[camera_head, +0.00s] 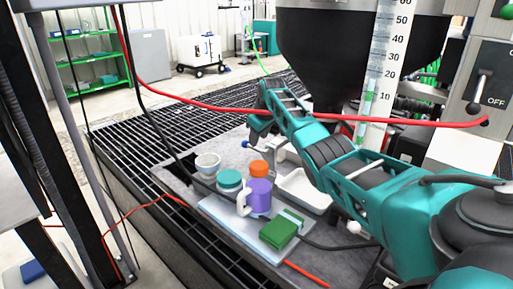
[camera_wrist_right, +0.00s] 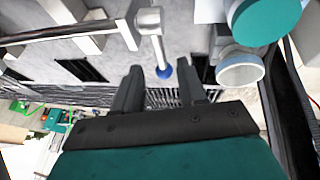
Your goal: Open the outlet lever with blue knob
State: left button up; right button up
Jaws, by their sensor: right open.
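The outlet lever is a pale metal rod (camera_wrist_right: 157,42) ending in a blue knob (camera_wrist_right: 164,72) in the right wrist view. The blue knob also shows small in the head view (camera_head: 245,144), left of a pale pipe fitting. My right gripper (camera_wrist_right: 160,76) is open. Its two dark fingers stand on either side of the knob in the wrist picture; whether the knob lies fully between them in depth I cannot tell. In the head view the right gripper (camera_head: 260,130) is just above the knob, partly hidden by its own wrist. My left gripper is not in view.
A white cup (camera_head: 207,166), teal-lidded jar (camera_head: 229,181), orange container (camera_head: 258,169), purple mug (camera_head: 258,196), green box (camera_head: 279,231) and white tray (camera_head: 303,191) crowd the bench below the arm. A red cable (camera_head: 220,107) crosses above. Dark grating (camera_head: 150,140) lies left.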

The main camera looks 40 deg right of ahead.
aim_at(257, 149)
jog(key=shift+b+x, duration=1.85)
jog(key=shift+x, duration=0.45)
jog(key=c, duration=0.6)
grip_shut()
